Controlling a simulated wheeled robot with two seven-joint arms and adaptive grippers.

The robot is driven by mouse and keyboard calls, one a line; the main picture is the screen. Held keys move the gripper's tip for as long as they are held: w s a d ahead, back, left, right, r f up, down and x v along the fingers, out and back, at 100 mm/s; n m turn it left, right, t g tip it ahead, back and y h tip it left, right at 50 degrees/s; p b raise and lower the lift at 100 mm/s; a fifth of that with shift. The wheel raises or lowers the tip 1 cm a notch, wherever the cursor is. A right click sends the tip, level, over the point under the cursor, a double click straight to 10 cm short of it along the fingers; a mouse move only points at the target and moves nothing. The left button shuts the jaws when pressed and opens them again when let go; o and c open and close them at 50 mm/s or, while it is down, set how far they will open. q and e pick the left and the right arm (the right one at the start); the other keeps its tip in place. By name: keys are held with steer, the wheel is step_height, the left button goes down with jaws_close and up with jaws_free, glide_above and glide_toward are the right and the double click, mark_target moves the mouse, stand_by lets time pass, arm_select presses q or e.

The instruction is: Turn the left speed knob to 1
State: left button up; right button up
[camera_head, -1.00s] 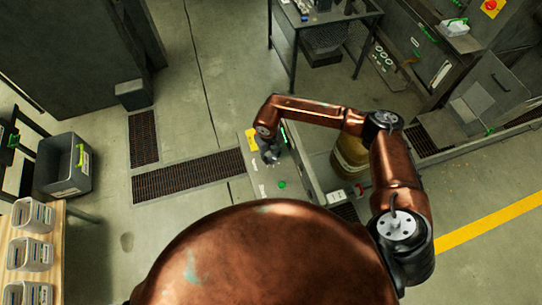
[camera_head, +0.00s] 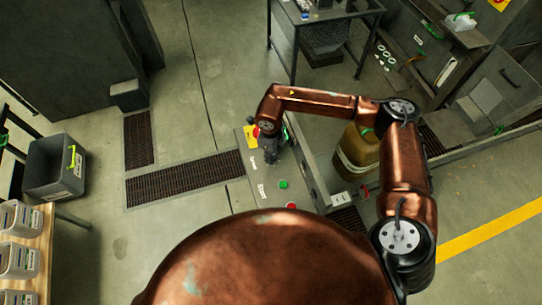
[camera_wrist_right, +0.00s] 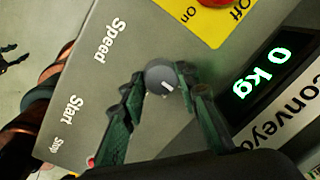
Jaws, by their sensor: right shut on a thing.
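The speed knob (camera_wrist_right: 160,79) is a small dark grey round knob with a white mark, beside the word Speed on a grey control panel (camera_wrist_right: 100,75). In the right wrist view the dark green fingers of my right gripper (camera_wrist_right: 160,105) are at its two sides, closed on it. In the head view my right gripper (camera_head: 270,157) points down at the panel (camera_head: 238,148) and hides the knob. Numbers around the knob cannot be read. A dark claw-like shape (camera_wrist_right: 12,55) at the left edge of the wrist view may be my left gripper; its state is unclear.
A red switch on a yellow plate (camera_wrist_right: 190,20) and a 0 kg display (camera_wrist_right: 262,72) flank the knob. A green button (camera_head: 283,184) and a red button (camera_head: 291,206) lie nearer me. A yellow barrel (camera_head: 356,152) stands right of the panel. Floor left of it is open.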

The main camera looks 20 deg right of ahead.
steer(key=shift+n+b, duration=0.5)
steer(key=shift+n, duration=0.1)
steer(key=o, duration=1.2)
steer(key=shift+c, duration=0.2)
steer(key=shift+r, duration=0.1)
step_height(320, 180, up, 12)
steer(key=shift+s+a, duration=0.15)
steer(key=shift+s, duration=0.15)
